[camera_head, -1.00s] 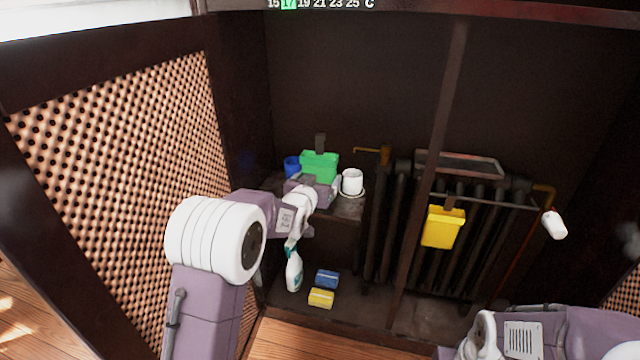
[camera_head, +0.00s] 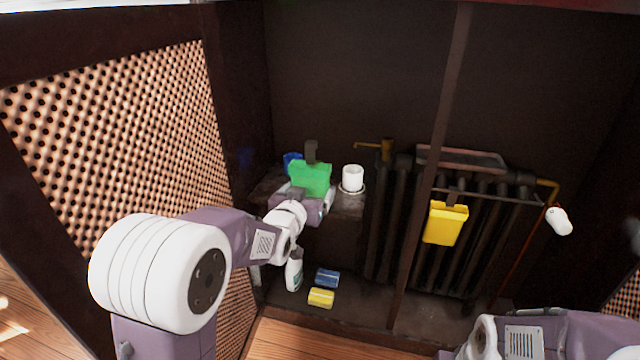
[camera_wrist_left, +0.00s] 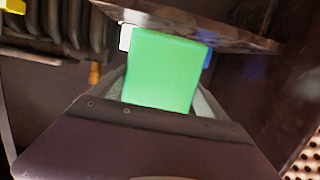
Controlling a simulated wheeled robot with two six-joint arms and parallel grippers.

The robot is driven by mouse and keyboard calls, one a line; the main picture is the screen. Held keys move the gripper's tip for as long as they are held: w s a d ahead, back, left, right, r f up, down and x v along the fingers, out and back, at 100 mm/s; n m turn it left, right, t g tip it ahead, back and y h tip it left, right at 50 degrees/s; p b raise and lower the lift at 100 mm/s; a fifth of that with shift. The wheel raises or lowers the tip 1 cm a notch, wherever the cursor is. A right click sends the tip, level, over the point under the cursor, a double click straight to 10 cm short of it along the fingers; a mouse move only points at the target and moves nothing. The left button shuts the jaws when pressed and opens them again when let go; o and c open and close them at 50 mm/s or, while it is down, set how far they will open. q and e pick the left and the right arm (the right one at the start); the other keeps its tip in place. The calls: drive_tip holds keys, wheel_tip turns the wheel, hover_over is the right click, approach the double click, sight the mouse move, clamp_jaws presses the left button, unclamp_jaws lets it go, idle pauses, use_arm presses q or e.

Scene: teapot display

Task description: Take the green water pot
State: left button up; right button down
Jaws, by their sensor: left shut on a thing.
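The green water pot (camera_head: 310,179) is a boxy green container with a dark piece at its top. It is at the shelf on the left inside the dark cabinet. My left gripper (camera_head: 306,194) is shut on it, reaching it from the front. In the left wrist view the green pot (camera_wrist_left: 162,70) fills the space between my left gripper's fingers (camera_wrist_left: 160,90). I cannot tell whether the pot touches the shelf. My right arm shows at the lower right of the head view, but its gripper is not visible.
A white cup (camera_head: 352,178) on a saucer stands right of the pot, and a blue container (camera_head: 292,160) is behind it. A yellow pot (camera_head: 445,223) hangs at the radiator (camera_head: 385,225). A spray bottle (camera_head: 294,270), a blue sponge (camera_head: 327,278) and a yellow sponge (camera_head: 321,298) are below.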

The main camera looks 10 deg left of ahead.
use_arm(q)
drive_tip(key=shift+s, duration=1.85)
